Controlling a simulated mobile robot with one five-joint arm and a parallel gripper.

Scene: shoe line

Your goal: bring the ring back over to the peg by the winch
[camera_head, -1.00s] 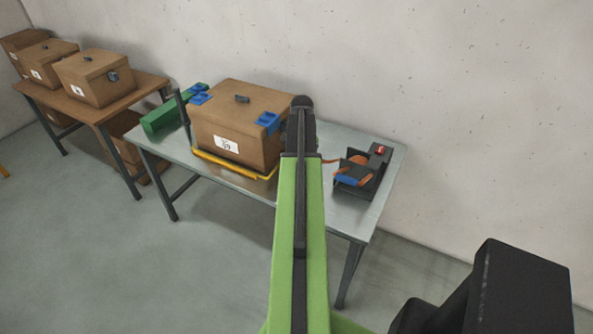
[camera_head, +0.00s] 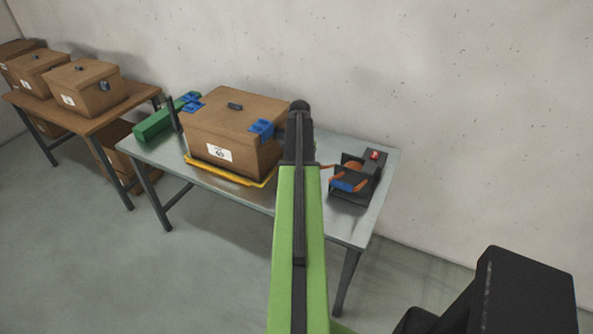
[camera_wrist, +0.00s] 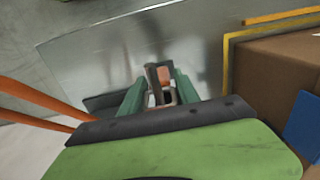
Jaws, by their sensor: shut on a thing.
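The winch (camera_head: 360,180) is a dark unit with orange strap and a blue part, on the right end of the metal table in the head view. An orange strap (camera_head: 328,166) runs left from it and passes behind my arm. In the wrist view, my gripper (camera_wrist: 158,92) has green fingers shut on a small ring (camera_wrist: 166,97), partly hidden, with dark and orange parts showing at it. Orange strap lengths (camera_wrist: 40,98) cross the left side of that view. My arm hides the gripper in the head view. I cannot make out the peg by the winch clearly.
A brown box (camera_head: 230,130) with blue corner pieces stands on the table, with a yellow edging (camera_head: 225,177) at its base. A green block (camera_head: 160,122) and a dark post (camera_head: 175,113) stand left of it. A wooden table (camera_head: 95,120) with boxes is further left.

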